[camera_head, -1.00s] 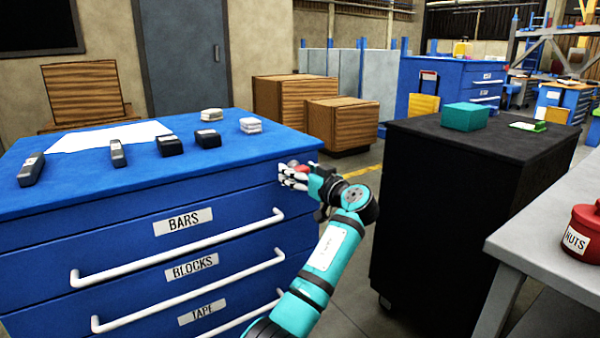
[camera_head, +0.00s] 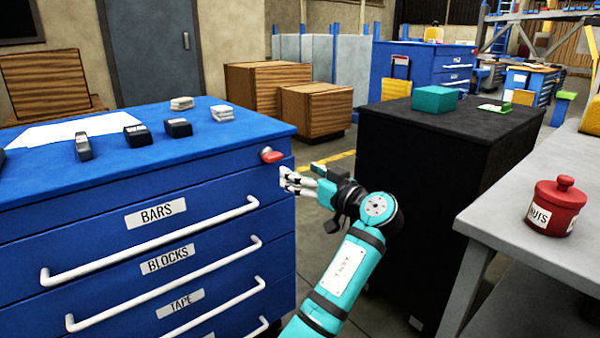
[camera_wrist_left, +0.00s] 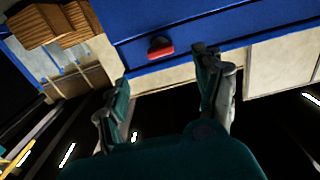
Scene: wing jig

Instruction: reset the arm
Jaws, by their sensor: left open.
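My left arm (camera_head: 345,265) comes up from the bottom of the head view. My left gripper (camera_head: 297,178) is beside the right front corner of the blue drawer cabinet (camera_head: 150,180). In the left wrist view, the two fingers of the left gripper (camera_wrist_left: 160,95) stand apart with nothing between them. My right gripper is not in view.
Several small blocks and bars, such as a black block (camera_head: 178,127), lie on the cabinet top. A black cabinet (camera_head: 420,170) with a teal box (camera_head: 435,99) stands to the right. A grey bench (camera_head: 500,200) holds a red jar (camera_head: 556,206). Floor shows between the cabinets.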

